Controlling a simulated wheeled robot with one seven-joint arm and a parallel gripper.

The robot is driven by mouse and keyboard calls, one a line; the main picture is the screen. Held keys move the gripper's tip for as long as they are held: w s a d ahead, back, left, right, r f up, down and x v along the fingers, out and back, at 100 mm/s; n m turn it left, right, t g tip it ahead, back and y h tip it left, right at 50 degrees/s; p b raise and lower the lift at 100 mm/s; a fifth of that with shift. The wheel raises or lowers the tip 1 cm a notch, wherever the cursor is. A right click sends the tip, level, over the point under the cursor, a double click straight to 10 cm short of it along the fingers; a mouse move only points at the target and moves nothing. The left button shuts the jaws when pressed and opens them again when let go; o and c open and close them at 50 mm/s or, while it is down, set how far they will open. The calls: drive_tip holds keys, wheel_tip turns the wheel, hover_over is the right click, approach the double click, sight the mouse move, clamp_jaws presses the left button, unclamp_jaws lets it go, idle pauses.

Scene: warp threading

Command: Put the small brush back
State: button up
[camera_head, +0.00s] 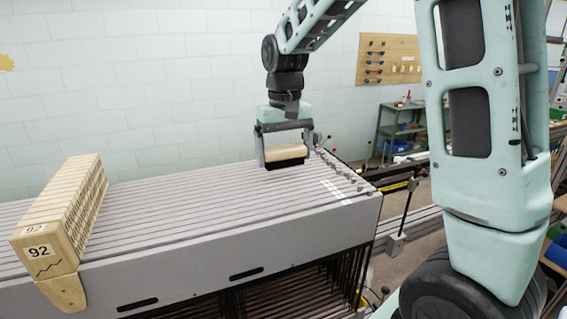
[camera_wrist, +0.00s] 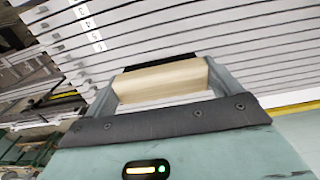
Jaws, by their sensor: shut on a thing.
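The small brush (camera_head: 286,153) has a pale wooden back and dark bristles. My gripper (camera_head: 286,148) is shut on it, one finger at each end of the wood. In the head view it is over the right part of the grey slatted frame, bristles down, close to the slats. I cannot tell whether the bristles touch them. In the wrist view the brush's wooden back (camera_wrist: 162,79) lies between the two fingers, with a dark bristle strip on its far side.
The grey slatted frame (camera_head: 190,262) fills the middle. A beige block numbered 92 (camera_head: 62,220) sits across its left part. A pegboard (camera_head: 388,60) hangs on the back wall. A green shelf (camera_head: 400,130) with small items stands at the back right.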

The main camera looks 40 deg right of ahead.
sight(285, 167)
drive_tip(key=shift+f+p, duration=0.55)
drive_tip(key=shift+f, duration=1.4)
drive_tip(key=shift+f, duration=0.1)
drive_tip(key=o, duration=0.7)
